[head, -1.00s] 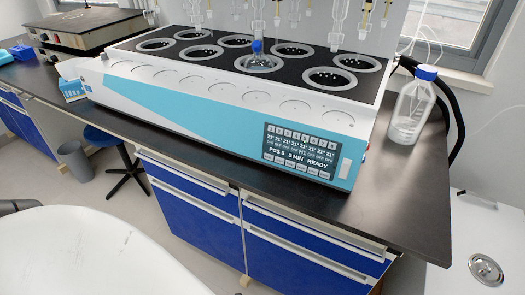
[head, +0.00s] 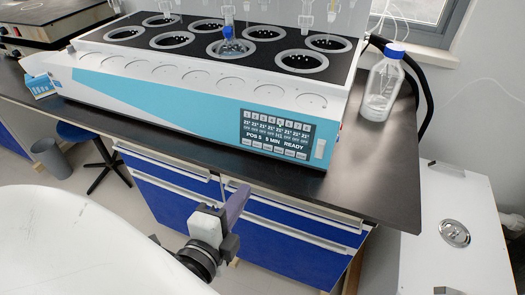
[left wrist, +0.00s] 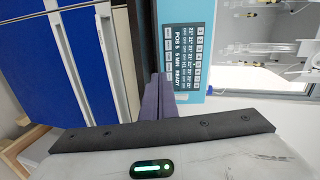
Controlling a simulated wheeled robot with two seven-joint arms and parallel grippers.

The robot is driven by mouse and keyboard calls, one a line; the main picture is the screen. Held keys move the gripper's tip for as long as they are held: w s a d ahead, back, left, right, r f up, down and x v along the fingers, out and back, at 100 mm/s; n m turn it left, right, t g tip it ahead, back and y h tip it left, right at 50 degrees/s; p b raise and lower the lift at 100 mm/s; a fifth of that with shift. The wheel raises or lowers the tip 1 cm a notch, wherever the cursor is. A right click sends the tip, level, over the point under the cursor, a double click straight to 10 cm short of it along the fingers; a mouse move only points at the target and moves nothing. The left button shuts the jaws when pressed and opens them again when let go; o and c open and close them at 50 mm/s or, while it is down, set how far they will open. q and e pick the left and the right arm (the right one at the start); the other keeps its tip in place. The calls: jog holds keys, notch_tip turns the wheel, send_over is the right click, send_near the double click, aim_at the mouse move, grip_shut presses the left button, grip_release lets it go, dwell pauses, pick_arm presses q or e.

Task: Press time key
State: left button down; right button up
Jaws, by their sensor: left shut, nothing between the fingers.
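The multi distiller (head: 190,95) is a long white and light blue device on the dark bench. Its dark control panel (head: 277,135) at the front right shows numbered columns, "POS 5", "5 MIN" and "READY", with a row of keys along the bottom. The key labels are too small to read. My left gripper (head: 238,200) is shut and empty, below and in front of the panel, apart from it. In the left wrist view its purple fingers (left wrist: 158,95) lie together, and the panel (left wrist: 185,55) shows sideways beyond the tips. My right gripper is not in view.
A clear bottle with a blue cap (head: 382,85) stands on the bench right of the device. A round flask (head: 231,46) sits in one well. Blue drawers (head: 285,235) are under the bench edge. A stool (head: 95,145) stands at the left.

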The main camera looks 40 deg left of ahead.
pick_arm(q)
jog(key=shift+a+r+m+t, duration=0.25)
jog(key=shift+r+m, duration=0.25)
jog(key=shift+r, duration=0.4)
jog(key=p, duration=0.3)
send_near(268, 148)
jog(key=x, duration=0.6)
jog(key=shift+w+a, duration=0.1)
jog(key=shift+w, duration=0.1)
